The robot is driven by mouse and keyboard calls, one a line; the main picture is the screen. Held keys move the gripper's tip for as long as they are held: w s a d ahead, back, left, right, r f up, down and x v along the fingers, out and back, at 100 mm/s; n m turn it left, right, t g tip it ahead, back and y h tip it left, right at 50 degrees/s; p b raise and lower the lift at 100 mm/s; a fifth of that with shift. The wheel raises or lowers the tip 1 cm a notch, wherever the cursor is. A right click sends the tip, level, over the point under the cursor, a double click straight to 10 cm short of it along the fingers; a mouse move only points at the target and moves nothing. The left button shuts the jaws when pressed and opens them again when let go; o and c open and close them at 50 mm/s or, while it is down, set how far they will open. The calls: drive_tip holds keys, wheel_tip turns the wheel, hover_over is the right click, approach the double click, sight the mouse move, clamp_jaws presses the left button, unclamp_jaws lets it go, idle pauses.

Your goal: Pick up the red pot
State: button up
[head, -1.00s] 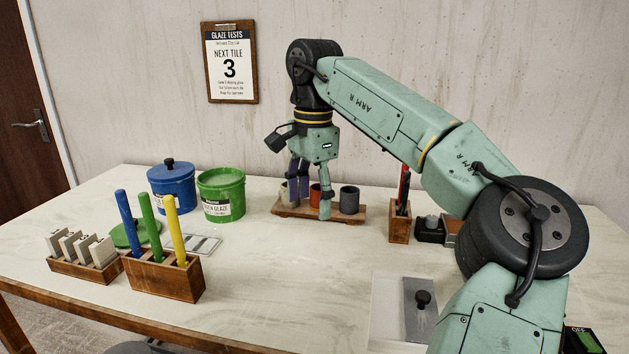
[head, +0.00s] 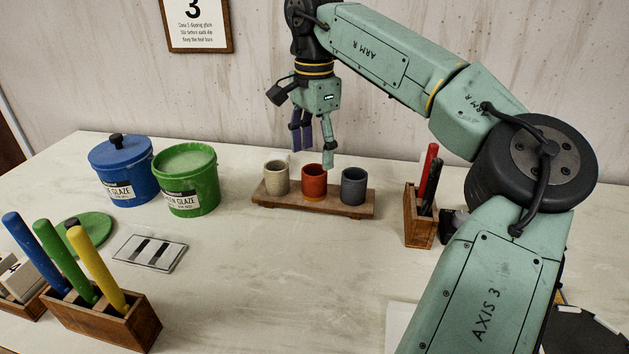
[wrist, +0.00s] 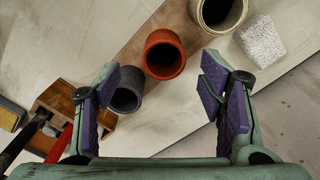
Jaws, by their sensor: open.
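The red pot (head: 314,182) stands upright in the middle of a low wooden stand (head: 270,198), between a beige pot (head: 276,177) and a dark grey pot (head: 354,187). My gripper (head: 315,145) is open and empty, fingers pointing down, above and apart from the pots. In the wrist view, the red pot (wrist: 164,55) is empty and lies beyond the open fingers (wrist: 168,95), roughly centred between them. The grey pot (wrist: 127,92) shows close to the left finger, and the beige pot (wrist: 219,12) is at the top.
Blue (head: 123,172) and green (head: 187,182) glaze buckets stand left of the stand. A wooden holder with red and black tools (head: 420,215) stands to its right. A holder with coloured handles (head: 100,315) is front left. A white block (wrist: 262,38) lies near the beige pot.

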sight(314, 182)
drive_tip(key=shift+w+f+p, duration=0.15)
drive_tip(key=shift+f+p, duration=0.2)
drive_tip(key=shift+f, duration=1.4)
drive_tip(key=shift+w+f+p, duration=0.15)
drive_tip(key=shift+f+p, duration=0.15)
drive_tip(key=shift+f, duration=1.4)
drive_tip(key=shift+c, duration=0.5)
drive_tip(key=c, duration=1.2)
drive_tip(key=shift+r, duration=0.1)
